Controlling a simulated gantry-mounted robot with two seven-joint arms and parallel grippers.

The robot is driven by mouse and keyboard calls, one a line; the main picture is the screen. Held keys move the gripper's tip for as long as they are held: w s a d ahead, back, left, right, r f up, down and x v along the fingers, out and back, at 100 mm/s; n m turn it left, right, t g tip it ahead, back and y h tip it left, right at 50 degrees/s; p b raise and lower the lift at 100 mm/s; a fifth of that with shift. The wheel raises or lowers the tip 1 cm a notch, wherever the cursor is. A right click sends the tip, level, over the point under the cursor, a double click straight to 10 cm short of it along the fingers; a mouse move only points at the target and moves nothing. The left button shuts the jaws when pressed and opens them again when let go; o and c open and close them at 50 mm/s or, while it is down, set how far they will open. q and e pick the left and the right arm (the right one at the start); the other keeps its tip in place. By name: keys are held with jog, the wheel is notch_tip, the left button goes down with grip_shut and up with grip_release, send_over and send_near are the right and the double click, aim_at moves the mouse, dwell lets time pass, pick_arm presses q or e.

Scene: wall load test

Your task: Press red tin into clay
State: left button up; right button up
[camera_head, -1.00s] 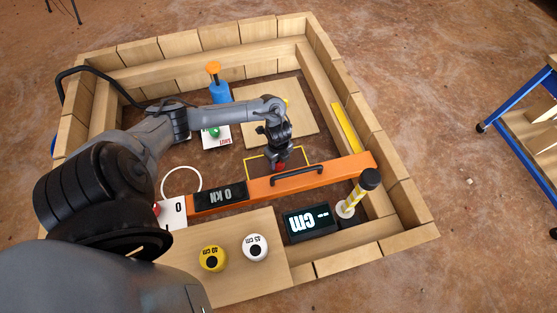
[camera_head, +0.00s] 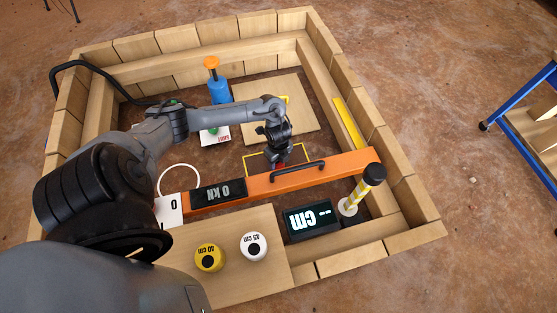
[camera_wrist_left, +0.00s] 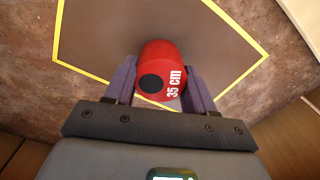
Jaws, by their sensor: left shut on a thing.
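My left gripper (camera_head: 279,160) is shut on the red tin and sits just behind the orange beam in the head view. In the left wrist view the red tin (camera_wrist_left: 175,58), marked "35 cm" with a black dot, stands between the two fingers (camera_wrist_left: 160,85). Under it is the smooth grey-brown clay (camera_wrist_left: 95,35), bordered by a yellow outline (camera_head: 262,155). I cannot tell whether the tin's underside touches the clay. In the head view the tin is mostly hidden by the gripper and beam. My right gripper is not in view.
The orange beam (camera_head: 258,187) with a black handle and a "0 kN" display lies close in front of the gripper. Yellow (camera_head: 209,257) and white (camera_head: 253,246) tins stand on a board. A "cm" display (camera_head: 311,220) and striped post (camera_head: 362,189) are at right.

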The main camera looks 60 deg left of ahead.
pick_arm(q)
jog(key=shift+f, duration=0.2)
dwell(0.3)
jog(key=shift+f+b, duration=0.45)
dwell(0.3)
jog(key=shift+s+f, duration=0.1)
dwell(0.7)
jog(key=shift+a+f, duration=0.1)
dwell(0.7)
dwell(0.7)
jog(key=shift+p, duration=0.3)
